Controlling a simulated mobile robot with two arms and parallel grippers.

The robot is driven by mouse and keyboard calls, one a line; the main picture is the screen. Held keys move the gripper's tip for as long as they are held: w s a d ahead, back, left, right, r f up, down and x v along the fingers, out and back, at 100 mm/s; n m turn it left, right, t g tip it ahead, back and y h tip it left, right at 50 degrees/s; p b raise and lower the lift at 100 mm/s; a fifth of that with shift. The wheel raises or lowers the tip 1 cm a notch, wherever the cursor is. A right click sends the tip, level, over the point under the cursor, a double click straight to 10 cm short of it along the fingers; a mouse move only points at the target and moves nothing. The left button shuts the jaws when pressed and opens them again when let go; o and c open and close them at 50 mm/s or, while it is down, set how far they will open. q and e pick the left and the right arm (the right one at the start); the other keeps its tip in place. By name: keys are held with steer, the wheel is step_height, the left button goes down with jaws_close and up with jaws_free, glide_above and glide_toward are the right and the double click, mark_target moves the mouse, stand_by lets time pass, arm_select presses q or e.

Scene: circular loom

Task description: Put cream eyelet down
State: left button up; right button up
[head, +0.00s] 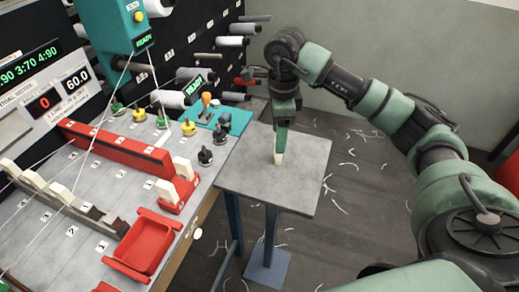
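My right gripper (281,142) points straight down over the small grey side table (305,195). Its narrow fingers come together on a small cream piece, the cream eyelet (278,159), which shows at the fingertips. The eyelet is upright, with its upper part hidden by the fingers. Its lower end is at or just above the table top; I cannot tell whether it touches. My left gripper is not in view.
The long workbench left of the side table carries a red rail (117,147), an empty red tray (146,243), cream blocks in a red holder (172,194) and dark knobs (205,157). White spools (231,41) stick out behind. The rest of the side table is clear.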

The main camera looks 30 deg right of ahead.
steer(key=shift+a+f, duration=0.15)
steer(key=f+p, duration=0.2)
steer(key=f, duration=0.1)
steer(key=shift+d+f, duration=0.3)
steer(key=shift+d, duration=0.1)
steer(key=f, duration=0.1)
steer(key=f+p, duration=0.1)
steer(key=shift+w+a+f, duration=0.1)
steer(key=shift+w+f, duration=0.1)
steer(key=shift+f, duration=0.75)
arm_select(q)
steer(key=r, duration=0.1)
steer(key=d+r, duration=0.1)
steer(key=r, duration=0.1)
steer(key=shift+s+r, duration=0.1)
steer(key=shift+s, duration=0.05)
arm_select(e)
jaws_close()
